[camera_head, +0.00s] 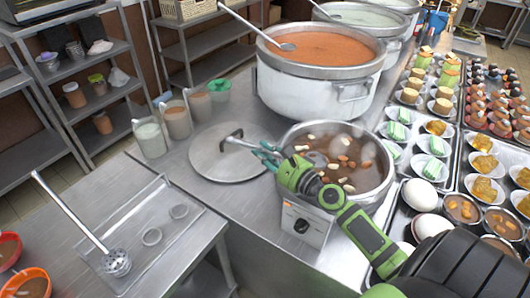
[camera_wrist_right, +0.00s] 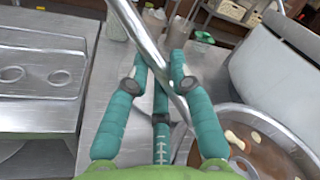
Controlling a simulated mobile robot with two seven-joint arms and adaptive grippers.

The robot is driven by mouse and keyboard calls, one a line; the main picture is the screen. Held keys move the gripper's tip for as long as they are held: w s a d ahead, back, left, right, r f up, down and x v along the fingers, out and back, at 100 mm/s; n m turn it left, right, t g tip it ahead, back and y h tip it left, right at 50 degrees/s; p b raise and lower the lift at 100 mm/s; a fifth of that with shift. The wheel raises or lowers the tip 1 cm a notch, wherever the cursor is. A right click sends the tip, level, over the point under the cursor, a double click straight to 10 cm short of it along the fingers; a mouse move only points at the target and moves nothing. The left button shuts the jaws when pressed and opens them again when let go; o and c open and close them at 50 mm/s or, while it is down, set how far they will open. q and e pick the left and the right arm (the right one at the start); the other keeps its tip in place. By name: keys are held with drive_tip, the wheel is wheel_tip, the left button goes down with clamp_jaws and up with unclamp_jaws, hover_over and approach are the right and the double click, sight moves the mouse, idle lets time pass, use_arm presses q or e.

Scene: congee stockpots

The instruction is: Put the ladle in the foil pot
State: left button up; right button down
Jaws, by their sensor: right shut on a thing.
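The near pot holds brown soup with pale and orange pieces. The ladle's bowl cannot be made out clearly. A large pot (camera_head: 310,95) of orange congee stands behind, with another ladle (camera_head: 258,30) in it. I cannot tell which is the foil pot. My left gripper is not in view.
A round lid (camera_head: 215,165) with a dark handle lies left of the near pot. Several cups (camera_head: 150,138) stand behind it. A tray (camera_head: 135,225) with a perforated ladle (camera_head: 117,262) is at lower left. Filled food trays (camera_head: 452,185) crowd the right side.

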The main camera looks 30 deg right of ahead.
drive_tip(key=shift+f+b, duration=0.3)
drive_tip(key=shift+f, duration=0.05)
drive_tip(key=c, duration=1)
unclamp_jaws()
drive_tip(key=s, duration=0.4)
drive_tip(key=s+d, duration=0.1)
drive_tip(key=s, duration=0.3)
drive_tip(key=s+d, duration=0.1)
drive_tip(key=s, duration=0.3)
drive_tip(key=shift+d, duration=0.2)
